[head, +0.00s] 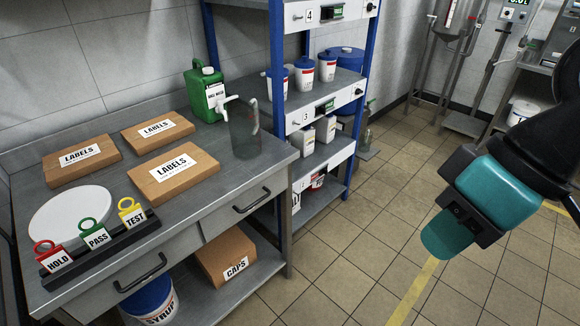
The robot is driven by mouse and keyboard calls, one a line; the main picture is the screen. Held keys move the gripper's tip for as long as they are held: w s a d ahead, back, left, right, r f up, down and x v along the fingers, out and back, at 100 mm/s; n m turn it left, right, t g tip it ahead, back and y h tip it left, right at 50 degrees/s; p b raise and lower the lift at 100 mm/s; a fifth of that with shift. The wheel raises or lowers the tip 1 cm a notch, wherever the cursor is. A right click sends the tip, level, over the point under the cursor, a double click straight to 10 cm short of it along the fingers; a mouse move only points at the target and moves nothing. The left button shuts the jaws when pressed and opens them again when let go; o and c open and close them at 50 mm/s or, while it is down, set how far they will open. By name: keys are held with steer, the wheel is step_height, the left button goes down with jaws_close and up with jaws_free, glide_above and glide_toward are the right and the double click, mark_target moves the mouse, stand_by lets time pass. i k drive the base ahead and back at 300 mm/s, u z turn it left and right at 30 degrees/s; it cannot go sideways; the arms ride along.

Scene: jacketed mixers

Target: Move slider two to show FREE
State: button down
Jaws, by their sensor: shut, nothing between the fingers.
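A blue-posted shelf rack stands at the centre, with numbered white rails. The top rail (345,10) reads 4 and has a small dark-framed window with green in it. The rail below (340,99) reads 3 and has a similar green window. I cannot make out a slider marked two or the word FREE. My gripper (447,238) is at the right, teal and black, shut and empty. It is over the floor, apart from the rack.
A steel bench (130,235) at left holds label boxes (172,172), a green jug (205,92), a clear pitcher (243,128) and a tag rack (100,247). Its drawer handles stick out. A caps box (228,258) sits below. Tiled floor (340,250) is clear between bench and gripper.

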mark_target(324, 172)
steer(key=z, duration=0.4)
steer(key=i, duration=1.8)
steer(key=u, duration=0.25)
